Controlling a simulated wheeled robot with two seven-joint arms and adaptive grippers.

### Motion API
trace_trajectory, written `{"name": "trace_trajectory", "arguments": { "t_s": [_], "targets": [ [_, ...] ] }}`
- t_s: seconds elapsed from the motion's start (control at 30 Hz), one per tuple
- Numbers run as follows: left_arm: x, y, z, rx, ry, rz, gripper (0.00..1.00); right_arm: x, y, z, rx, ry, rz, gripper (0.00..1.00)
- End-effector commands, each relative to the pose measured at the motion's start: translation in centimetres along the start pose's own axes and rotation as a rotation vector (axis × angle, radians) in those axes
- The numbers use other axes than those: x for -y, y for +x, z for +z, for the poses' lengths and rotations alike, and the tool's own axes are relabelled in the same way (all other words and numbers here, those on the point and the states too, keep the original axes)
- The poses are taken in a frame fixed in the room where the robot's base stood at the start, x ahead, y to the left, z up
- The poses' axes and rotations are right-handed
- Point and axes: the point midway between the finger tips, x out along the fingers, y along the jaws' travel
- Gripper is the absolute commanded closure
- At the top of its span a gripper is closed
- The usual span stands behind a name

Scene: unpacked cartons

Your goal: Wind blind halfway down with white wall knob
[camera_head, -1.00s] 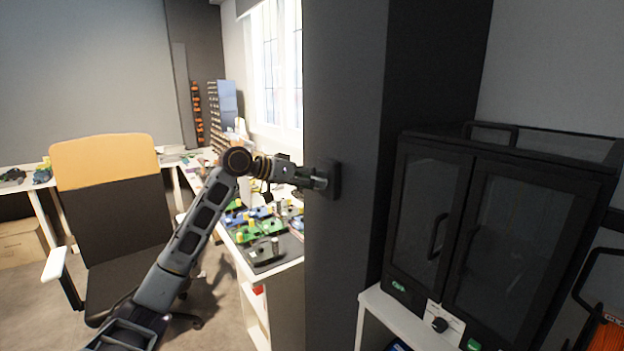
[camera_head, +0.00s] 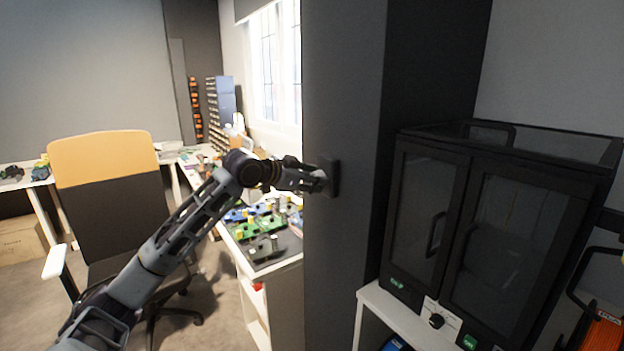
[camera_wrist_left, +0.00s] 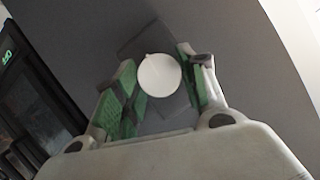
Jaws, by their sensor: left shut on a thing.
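The round white knob (camera_wrist_left: 159,75) sits on a dark square plate (camera_wrist_left: 150,38) in the left wrist view. My left gripper (camera_head: 318,182) is shut on the knob, with green pads on both sides of it. In the head view the gripper reaches the plate (camera_head: 335,178) on the dark pillar, and the knob is hidden by the fingers. The grey blind (camera_head: 254,7) shows at the top of the window (camera_head: 275,70), with most of the glass uncovered. My right gripper is not in view.
A white bench (camera_head: 283,262) with green and blue parts lies below my left arm. An office chair (camera_head: 112,205) stands at left. A black glass-door cabinet (camera_head: 480,235) stands right of the pillar (camera_head: 345,90). Some floor shows between chair and bench.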

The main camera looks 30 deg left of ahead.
Motion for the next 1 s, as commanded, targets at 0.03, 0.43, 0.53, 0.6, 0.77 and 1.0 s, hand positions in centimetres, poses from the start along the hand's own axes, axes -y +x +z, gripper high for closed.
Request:
{"name": "trace_trajectory", "arguments": {
  "t_s": [0.03, 0.43, 0.53, 0.6, 0.77, 1.0],
  "targets": [
    [-0.3, 0.2, 0.4, 0.01, 0.005, 0.005, 0.83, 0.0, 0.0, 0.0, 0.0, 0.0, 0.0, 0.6],
    [-0.3, 0.2, 0.5, 0.01, 0.01, 0.003, 0.83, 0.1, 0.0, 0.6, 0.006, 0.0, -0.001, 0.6],
    [-0.3, 0.2, 0.4, 0.009, 0.01, 0.003, 0.46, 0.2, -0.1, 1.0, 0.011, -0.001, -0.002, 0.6],
    [-0.2, 0.2, 0.3, 0.007, 0.01, 0.001, 0.37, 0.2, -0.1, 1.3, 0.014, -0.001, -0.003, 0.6],
    [-0.1, 0.1, 0.2, 0.004, 0.01, -0.001, 0.37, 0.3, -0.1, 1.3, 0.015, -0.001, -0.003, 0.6],
    [-0.1, 0.0, 0.1, 0.002, 0.011, -0.003, 0.37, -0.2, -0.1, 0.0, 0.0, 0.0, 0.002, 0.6]
  ]
}}
